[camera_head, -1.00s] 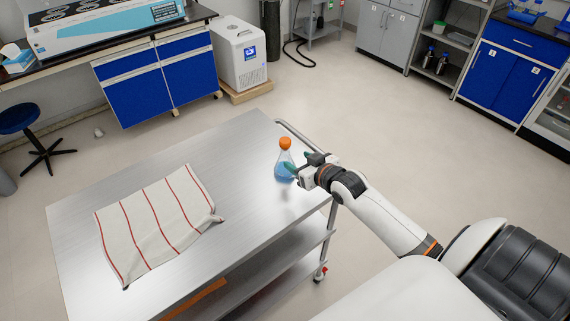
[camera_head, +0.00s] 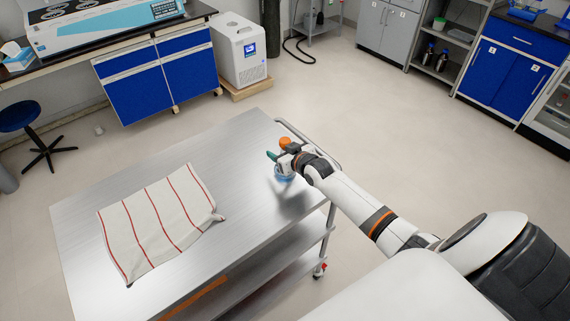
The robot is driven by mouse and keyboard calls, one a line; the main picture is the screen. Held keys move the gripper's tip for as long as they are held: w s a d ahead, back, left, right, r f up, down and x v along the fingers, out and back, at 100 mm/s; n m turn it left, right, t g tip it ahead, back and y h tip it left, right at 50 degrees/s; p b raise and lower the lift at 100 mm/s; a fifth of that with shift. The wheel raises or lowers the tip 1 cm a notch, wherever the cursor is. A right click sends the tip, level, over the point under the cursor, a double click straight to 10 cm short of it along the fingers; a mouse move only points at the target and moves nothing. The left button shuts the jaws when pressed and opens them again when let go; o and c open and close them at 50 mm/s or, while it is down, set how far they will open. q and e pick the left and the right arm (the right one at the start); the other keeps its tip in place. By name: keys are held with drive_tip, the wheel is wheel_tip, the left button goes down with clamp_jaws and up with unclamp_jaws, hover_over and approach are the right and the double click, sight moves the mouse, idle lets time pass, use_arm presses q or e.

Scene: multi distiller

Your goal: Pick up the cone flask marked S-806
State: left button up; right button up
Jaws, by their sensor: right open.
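The cone flask (camera_head: 284,177) stands upright near the right edge of the steel cart top (camera_head: 245,145). It has an orange cap (camera_head: 285,142) and blue liquid low down. My right gripper (camera_head: 277,158) is at the flask, level with its upper part, and covers its middle from view. Its jaws are open; one green-tipped finger shows to the left of the flask. I cannot tell whether the fingers touch the glass. The S-806 marking is not readable. My left gripper is not in view.
A white cloth with red stripes (camera_head: 160,222) lies on the cart's left half. The cart's push rail (camera_head: 310,142) runs along its right side behind the flask. The metal between cloth and flask is bare. Blue cabinets (camera_head: 160,75) stand beyond the cart.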

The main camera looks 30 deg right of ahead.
drive_tip(key=c, duration=1.1)
drive_tip(key=shift+r, duration=0.1)
